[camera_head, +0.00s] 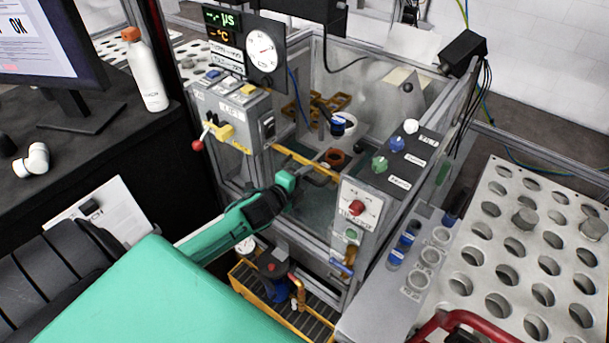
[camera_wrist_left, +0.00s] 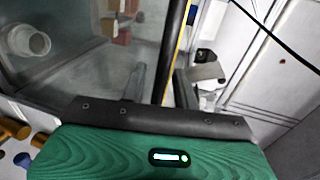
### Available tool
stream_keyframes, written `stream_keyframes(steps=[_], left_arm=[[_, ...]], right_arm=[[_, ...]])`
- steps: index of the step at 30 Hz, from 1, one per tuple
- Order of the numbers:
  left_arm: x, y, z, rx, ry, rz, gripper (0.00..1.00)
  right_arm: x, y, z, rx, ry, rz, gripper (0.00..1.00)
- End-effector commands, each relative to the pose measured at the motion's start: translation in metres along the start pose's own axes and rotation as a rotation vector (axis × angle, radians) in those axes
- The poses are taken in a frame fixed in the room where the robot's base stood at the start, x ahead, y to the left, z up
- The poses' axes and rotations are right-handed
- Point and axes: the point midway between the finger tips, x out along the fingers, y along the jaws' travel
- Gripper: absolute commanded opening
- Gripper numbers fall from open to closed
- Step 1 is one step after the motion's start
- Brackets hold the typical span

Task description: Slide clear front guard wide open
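The clear front guard (camera_head: 290,192) stands at the front of the grey-framed machine in the head view, with a yellow strip (camera_head: 303,160) along its top edge. It seems to cover at least part of the opening. My left gripper (camera_head: 322,174) is at the guard's top edge, near its right end. In the left wrist view, a dark bar with a yellow stripe (camera_wrist_left: 176,45) runs between the fingers of my left gripper (camera_wrist_left: 160,85). Gaps show beside the bar, so the fingers look open around it. My right gripper is not identifiable.
A control box with a red-knobbed lever (camera_head: 198,145) is left of the opening. A button panel (camera_head: 355,215) stands to its right. A perforated grey tray (camera_head: 520,260) fills the right side. A yellow crate (camera_head: 285,300) sits below the machine.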

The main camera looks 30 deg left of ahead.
Motion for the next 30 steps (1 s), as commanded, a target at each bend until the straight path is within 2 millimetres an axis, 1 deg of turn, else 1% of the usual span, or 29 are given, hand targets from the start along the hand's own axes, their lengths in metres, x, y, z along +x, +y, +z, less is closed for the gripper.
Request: stream_keyframes(steps=[8, 12, 13, 20, 23, 26, 29, 30], left_arm=[[0.001, 0.000, 0.000, 0.000, 0.000, 0.000, 0.30], [0.001, 0.000, 0.000, -0.001, 0.000, 0.000, 0.03], [0.001, 0.000, 0.000, -0.001, 0.000, 0.000, 0.00], [0.001, 0.002, 0.000, -0.001, 0.000, 0.000, 0.00], [0.002, 0.008, 0.000, -0.001, 0.000, 0.001, 0.00], [0.005, 0.021, 0.000, -0.002, 0.000, 0.003, 0.00], [0.009, 0.041, 0.000, -0.002, 0.000, 0.004, 0.00], [0.011, 0.050, 0.000, -0.003, -0.001, 0.004, 0.00]], right_arm=[[0.000, 0.000, 0.000, 0.000, 0.000, 0.000, 0.36], [0.000, -0.001, 0.000, 0.001, 0.000, -0.001, 0.36], [0.000, -0.001, 0.000, 0.001, 0.000, -0.001, 0.36], [0.001, -0.005, -0.001, 0.003, 0.001, -0.006, 0.36], [0.005, -0.006, -0.001, 0.003, 0.001, -0.007, 0.36], [0.014, -0.006, 0.000, 0.003, 0.001, -0.006, 0.36], [0.027, -0.007, 0.001, 0.003, 0.001, -0.006, 0.36], [0.034, -0.007, 0.002, 0.003, 0.001, -0.006, 0.36]])
